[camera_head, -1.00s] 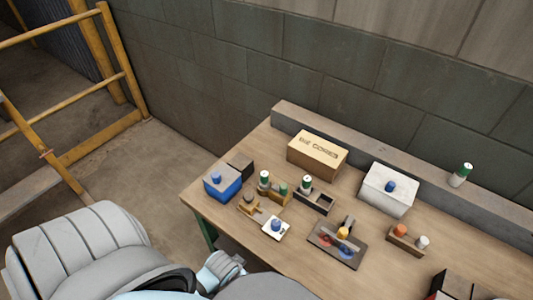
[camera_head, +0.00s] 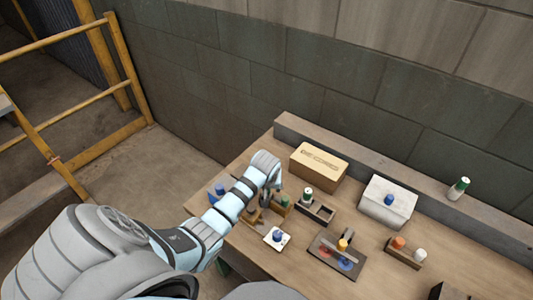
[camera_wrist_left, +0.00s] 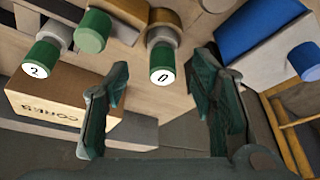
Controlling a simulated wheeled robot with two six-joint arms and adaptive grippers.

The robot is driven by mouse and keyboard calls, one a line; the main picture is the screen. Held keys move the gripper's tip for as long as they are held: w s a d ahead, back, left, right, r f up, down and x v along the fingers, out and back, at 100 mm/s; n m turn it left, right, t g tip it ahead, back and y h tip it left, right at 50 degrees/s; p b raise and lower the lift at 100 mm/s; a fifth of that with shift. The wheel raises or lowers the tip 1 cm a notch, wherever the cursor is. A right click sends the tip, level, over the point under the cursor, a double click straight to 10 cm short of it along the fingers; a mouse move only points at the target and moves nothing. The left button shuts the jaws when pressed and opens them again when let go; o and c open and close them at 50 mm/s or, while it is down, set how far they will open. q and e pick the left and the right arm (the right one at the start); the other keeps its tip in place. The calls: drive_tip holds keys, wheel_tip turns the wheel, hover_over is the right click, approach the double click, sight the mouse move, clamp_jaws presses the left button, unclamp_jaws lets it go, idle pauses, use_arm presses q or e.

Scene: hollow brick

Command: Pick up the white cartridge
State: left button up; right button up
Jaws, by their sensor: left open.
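A small plain white cylinder (camera_head: 421,255) stands beside an orange one in a brown holder at the right of the table. Green cylinders with white tops stand further left, one in a dark holder (camera_head: 307,194). My left gripper (camera_head: 266,199) is over the left part of the table, hiding a green, white-topped cylinder in the head view. In the left wrist view, the open left gripper (camera_wrist_left: 157,108) has this cylinder, marked "0" (camera_wrist_left: 162,65), in line with the gap between its fingers, apparently without contact. My right gripper is not in view.
A cardboard box (camera_head: 319,163) and a white block with a blue knob (camera_head: 386,205) stand at the back. A blue block (camera_wrist_left: 262,30) is close to the left gripper. A white card with a blue knob (camera_head: 277,238) and a dark plate (camera_head: 331,260) lie in front.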

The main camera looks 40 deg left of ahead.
use_arm(q)
drive_tip(key=b+x, duration=0.1)
drive_tip(key=x, duration=0.4)
drive_tip(key=shift+w+a+b, duration=0.15)
drive_tip(key=shift+a+b, duration=0.1)
drive_tip(key=shift+b, duration=0.1)
drive_tip(key=shift+r, duration=0.1)
drive_tip(key=shift+c, duration=0.3)
clamp_jaws()
drive_tip(key=shift+r, duration=0.15)
